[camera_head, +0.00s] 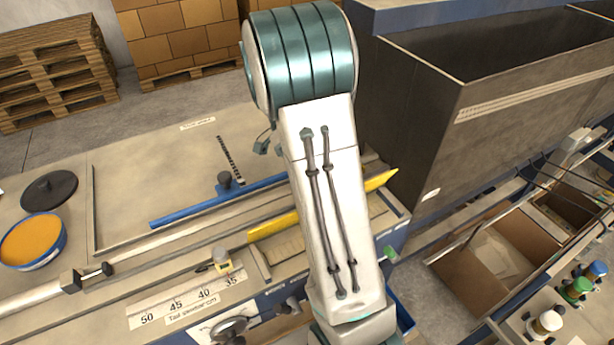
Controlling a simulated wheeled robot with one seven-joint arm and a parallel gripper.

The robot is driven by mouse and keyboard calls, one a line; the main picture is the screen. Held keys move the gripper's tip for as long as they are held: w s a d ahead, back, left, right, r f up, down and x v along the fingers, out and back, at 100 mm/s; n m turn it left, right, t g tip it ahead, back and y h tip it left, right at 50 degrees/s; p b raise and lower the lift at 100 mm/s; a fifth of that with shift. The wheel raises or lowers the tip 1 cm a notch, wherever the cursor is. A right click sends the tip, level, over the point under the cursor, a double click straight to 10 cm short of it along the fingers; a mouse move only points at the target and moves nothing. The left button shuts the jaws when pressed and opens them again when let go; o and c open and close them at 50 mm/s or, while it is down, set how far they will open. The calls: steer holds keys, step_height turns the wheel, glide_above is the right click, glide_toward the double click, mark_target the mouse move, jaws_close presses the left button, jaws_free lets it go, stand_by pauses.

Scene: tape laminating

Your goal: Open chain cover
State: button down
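No part is plainly marked as the chain cover. A long yellow bar (273,226) lies across the right part of the beige machine; my arm hides its middle, and its pointed right end shows past the arm. I cannot tell whether this bar is the chain cover or whether any cover is open. My white and teal arm stands in the centre of the view, over the machine's right end. My gripper does not show.
A blue bar (205,210) lies behind the yellow one. An orange-filled bowl (33,241) and a dark lid (49,190) sit at left. A ruler plate (186,300) is in front. A tall dark bin (470,110) rises close at right. Pallets (55,70) stand behind.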

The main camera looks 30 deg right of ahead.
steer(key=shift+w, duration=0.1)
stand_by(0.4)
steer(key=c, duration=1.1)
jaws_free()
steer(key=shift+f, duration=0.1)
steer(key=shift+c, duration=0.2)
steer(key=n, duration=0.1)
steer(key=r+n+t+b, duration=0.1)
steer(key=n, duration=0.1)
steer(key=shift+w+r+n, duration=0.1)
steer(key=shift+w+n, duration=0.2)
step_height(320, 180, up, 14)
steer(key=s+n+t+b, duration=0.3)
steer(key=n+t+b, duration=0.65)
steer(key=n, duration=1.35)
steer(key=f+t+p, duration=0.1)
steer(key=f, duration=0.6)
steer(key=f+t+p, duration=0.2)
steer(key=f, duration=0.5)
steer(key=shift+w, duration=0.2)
